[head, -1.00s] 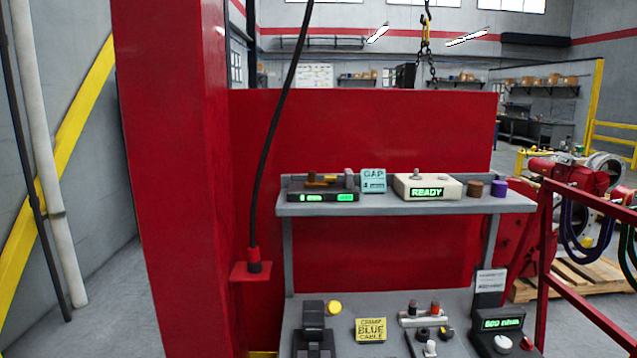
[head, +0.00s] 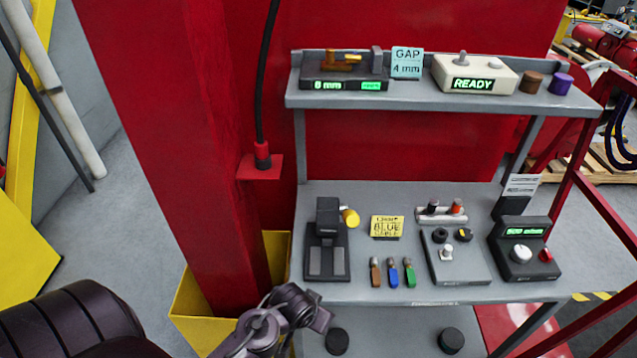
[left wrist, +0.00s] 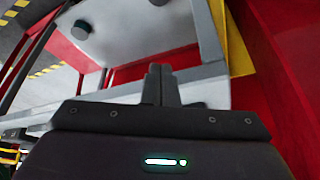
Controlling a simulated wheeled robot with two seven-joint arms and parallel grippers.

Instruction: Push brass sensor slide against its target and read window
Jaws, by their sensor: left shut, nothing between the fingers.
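The brass sensor slide (head: 345,57) sits on a dark fixture (head: 322,73) on the upper shelf, in the head view. A grey upright block (head: 376,59), perhaps its target, stands at the fixture's right end, with a small gap between them. The fixture's front window (head: 328,86) is lit green and reads in mm, its digit unclear, perhaps 8. A second green window (head: 371,86) is too small to read. My right gripper is not in view.
A blue card (head: 407,63) reads GAP 4 mm. A cream READY box (head: 474,75) stands to its right. The lower shelf (head: 340,292) holds several fixtures and connectors. A red column (head: 175,150) and hanging black cable (head: 265,80) are left of the shelves.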

